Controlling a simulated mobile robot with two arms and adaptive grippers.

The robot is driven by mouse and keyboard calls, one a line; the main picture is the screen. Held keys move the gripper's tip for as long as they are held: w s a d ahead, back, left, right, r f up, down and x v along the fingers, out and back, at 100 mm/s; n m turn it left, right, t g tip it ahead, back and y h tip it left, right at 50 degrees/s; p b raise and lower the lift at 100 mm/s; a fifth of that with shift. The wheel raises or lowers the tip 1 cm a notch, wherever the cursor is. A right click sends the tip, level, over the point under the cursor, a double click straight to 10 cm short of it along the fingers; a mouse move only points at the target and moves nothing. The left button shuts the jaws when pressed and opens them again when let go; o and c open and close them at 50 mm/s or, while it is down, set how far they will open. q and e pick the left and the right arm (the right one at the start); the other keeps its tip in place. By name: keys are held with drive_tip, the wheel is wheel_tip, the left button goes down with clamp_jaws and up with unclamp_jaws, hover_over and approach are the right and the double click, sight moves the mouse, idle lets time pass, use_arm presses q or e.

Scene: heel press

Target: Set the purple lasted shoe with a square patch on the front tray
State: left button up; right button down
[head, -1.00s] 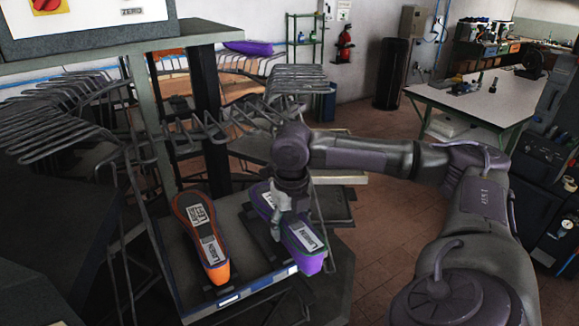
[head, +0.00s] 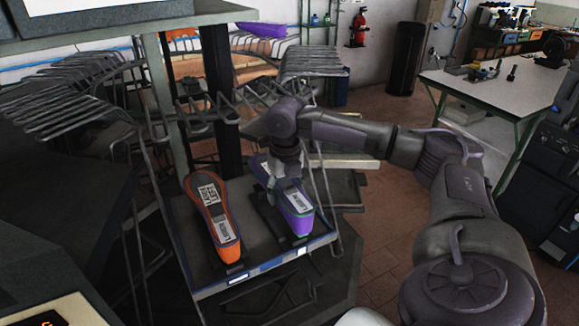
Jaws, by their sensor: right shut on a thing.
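The purple lasted shoe (head: 299,222) has white labels on top and a green lower edge at its toe. It is at the right side of the front tray (head: 318,240), toe towards the tray's front rim. My right gripper (head: 288,178) is shut on the shoe from above, near its middle, and hides part of it. I cannot tell whether the shoe touches the tray or hangs just above it. An orange lasted shoe (head: 228,238) with white labels stands to its left on the tray. My left gripper is out of view.
Another purple shoe (head: 262,29) lies at the back. A workbench (head: 490,88) is at the right. Brown floor is open between.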

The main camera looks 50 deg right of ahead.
drive_tip(key=shift+w+d+f, duration=0.1)
drive_tip(key=shift+w+d, duration=0.15)
drive_tip(key=shift+w, duration=0.45)
drive_tip(key=shift+w+d+f, duration=0.1)
drive_tip(key=shift+w+d, duration=0.1)
drive_tip(key=shift+w, duration=0.45)
drive_tip(key=shift+w+r, duration=0.15)
drive_tip(key=shift+r, duration=0.15)
drive_tip(key=shift+f, duration=0.55)
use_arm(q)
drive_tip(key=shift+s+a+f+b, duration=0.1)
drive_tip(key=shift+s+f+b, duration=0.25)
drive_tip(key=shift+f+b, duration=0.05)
use_arm(e)
drive_tip(key=shift+s+f, duration=0.2)
drive_tip(key=shift+f, duration=0.85)
drive_tip(key=shift+f, duration=0.1)
drive_tip(key=shift+c, duration=0.9)
unclamp_jaws()
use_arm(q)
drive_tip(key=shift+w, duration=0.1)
use_arm(e)
drive_tip(key=shift+f, duration=0.1)
